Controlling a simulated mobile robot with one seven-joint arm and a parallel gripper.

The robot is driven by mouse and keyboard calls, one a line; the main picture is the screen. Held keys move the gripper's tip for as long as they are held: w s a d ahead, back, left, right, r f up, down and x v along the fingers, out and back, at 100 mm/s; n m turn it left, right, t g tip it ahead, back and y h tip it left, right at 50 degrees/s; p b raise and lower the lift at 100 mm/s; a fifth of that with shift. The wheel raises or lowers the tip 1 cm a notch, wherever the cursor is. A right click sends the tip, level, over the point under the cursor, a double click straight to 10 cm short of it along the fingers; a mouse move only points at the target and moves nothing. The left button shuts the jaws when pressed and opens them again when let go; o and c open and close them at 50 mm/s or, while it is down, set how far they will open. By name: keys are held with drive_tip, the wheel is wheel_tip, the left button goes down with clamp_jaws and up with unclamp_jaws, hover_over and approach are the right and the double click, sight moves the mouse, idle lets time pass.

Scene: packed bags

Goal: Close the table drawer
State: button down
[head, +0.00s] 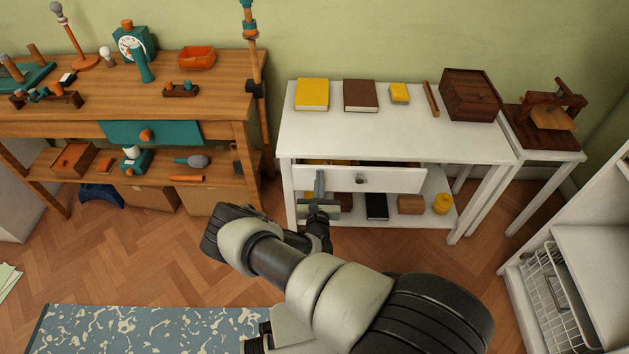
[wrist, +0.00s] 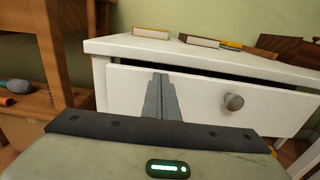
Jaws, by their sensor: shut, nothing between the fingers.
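The white table (head: 395,135) stands against the green wall. Its white drawer (head: 400,180) is pulled partly out, with a dark gap above the front and some yellow and brown contents showing inside. A round grey knob (head: 360,179) sits at the middle of the drawer front; it also shows in the wrist view (wrist: 233,102). My gripper (head: 319,178) is shut and empty. It is in front of the left part of the drawer face, left of the knob. In the wrist view the fingers (wrist: 161,80) overlap the drawer front (wrist: 205,95); I cannot tell whether they touch it.
Books (head: 361,96) and a dark wooden box (head: 469,94) lie on the tabletop. A lower shelf holds a black book (head: 376,206) and a yellow jar (head: 443,203). A wooden workbench (head: 90,92) stands left, a white shelf unit (head: 590,250) right.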

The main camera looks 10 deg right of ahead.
drive_tip(key=shift+w+d, duration=0.1)
drive_tip(key=shift+w, duration=0.25)
drive_tip(key=x, duration=0.2)
drive_tip(key=shift+w+b, duration=0.3)
idle(0.3)
